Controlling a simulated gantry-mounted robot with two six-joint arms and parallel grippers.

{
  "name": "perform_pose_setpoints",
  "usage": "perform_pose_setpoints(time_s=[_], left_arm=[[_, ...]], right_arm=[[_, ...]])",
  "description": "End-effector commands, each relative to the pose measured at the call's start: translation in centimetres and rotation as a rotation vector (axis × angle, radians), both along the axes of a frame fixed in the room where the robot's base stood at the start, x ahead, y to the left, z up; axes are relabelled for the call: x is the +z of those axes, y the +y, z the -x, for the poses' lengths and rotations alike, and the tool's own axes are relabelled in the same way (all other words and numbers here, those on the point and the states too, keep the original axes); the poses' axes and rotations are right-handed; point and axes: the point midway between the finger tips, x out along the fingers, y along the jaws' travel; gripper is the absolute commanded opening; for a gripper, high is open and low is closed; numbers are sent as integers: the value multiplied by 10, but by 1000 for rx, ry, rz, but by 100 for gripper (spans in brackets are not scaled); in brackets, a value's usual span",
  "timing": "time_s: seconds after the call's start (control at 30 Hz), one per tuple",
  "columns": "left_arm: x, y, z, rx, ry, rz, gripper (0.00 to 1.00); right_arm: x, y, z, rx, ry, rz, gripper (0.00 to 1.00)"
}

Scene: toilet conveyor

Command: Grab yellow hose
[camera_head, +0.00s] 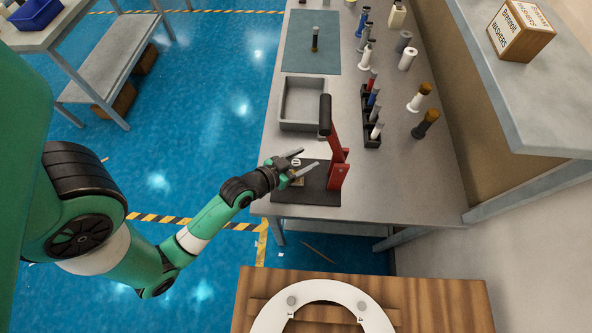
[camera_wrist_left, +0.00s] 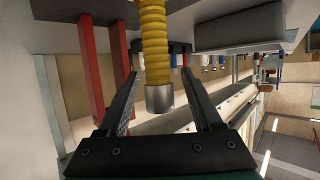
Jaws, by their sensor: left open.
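The yellow hose (camera_wrist_left: 154,45) is ribbed and ends in a silver metal collar. In the left wrist view it runs down from the top edge, with its collar between the fingers of my left gripper (camera_wrist_left: 158,73). The gripper is open, with a visible gap on each side of the hose. In the head view my left gripper (camera_head: 310,158) is over the dark base plate of the red press. A small yellowish part (camera_head: 298,183) shows beside the fingers there; I cannot tell whether it is the hose. My right gripper is not in view.
The red press (camera_head: 338,163) with a black handle stands just right of my left gripper. A grey tray (camera_head: 303,127) lies behind it. A black rack (camera_head: 371,130) holds several small items. A wooden surface with a white toilet seat (camera_head: 325,288) is at the front.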

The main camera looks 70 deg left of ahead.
Motion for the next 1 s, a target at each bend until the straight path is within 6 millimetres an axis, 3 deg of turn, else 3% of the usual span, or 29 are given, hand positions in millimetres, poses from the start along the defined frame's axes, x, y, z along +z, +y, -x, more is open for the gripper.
perform_pose_setpoints(time_s=[0.1, 0.47, 1.0], left_arm=[[0, 0, 0, 0, 0, 0, 63], [0, 0, 1, 0, 0, -1, 0], [0, 0, 1, 0, 0, -1, 0]], right_arm=[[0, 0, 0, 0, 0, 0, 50], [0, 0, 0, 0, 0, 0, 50], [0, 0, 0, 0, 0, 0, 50]])
